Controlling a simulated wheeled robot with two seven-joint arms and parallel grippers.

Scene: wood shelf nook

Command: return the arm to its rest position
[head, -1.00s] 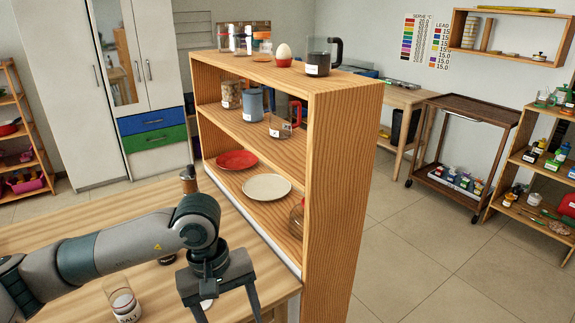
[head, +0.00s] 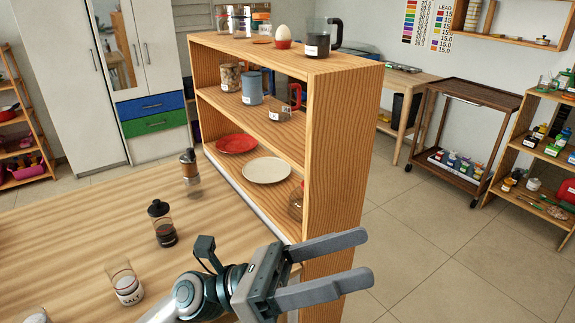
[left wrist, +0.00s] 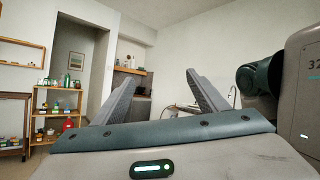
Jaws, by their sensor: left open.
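My left gripper (head: 345,266) is at the bottom centre of the head view, in front of the shelf's near end panel. Its two grey fingers are spread and point right, with nothing between them. In the left wrist view the fingers (left wrist: 158,100) are also apart and empty, facing the room. My left arm comes in from the bottom edge of the head view. My right gripper is not in view.
The wooden shelf (head: 335,150) stands close beside my left gripper, bearing plates, mugs, an egg in a cup and a coffee pot. On the table (head: 75,240) stand a salt jar (head: 128,289), a dark-lidded jar (head: 162,225) and a grinder (head: 189,168). Open floor lies right.

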